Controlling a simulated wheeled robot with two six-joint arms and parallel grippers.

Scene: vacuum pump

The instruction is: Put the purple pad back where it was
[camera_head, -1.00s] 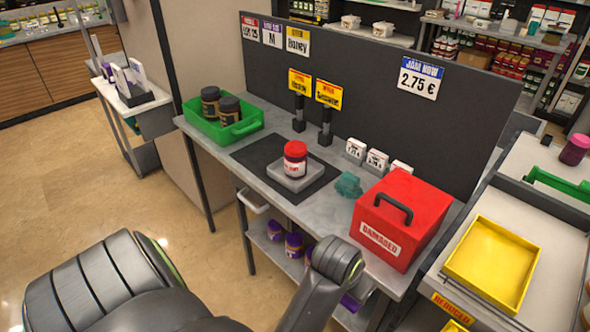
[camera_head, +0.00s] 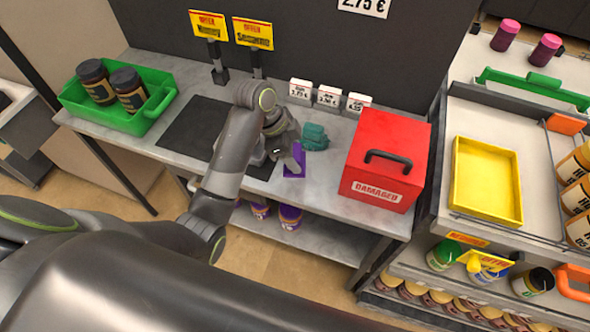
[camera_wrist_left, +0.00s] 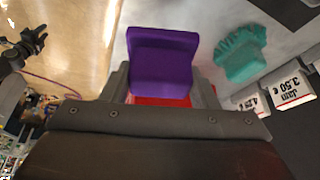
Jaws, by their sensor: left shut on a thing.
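The purple pad (camera_head: 294,161) is at the tip of my left gripper (camera_head: 285,150), over the front of the grey counter between the dark mat and the red box. In the left wrist view the purple pad (camera_wrist_left: 162,60) fills the space between the two fingers of my left gripper (camera_wrist_left: 165,90), which is shut on it. A red strip (camera_wrist_left: 160,101) shows just below the pad; I cannot tell what it belongs to. Whether the pad touches the counter is unclear. A dark gripper-like shape, possibly my right gripper (camera_wrist_left: 22,52), shows at the wrist view's left edge.
The red DAMAGED box (camera_head: 385,150) stands to the right. A green tray (camera_head: 140,123) with two dark jars is at the left. Purple-lidded jars (camera_head: 290,215) stand on the shelf below.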

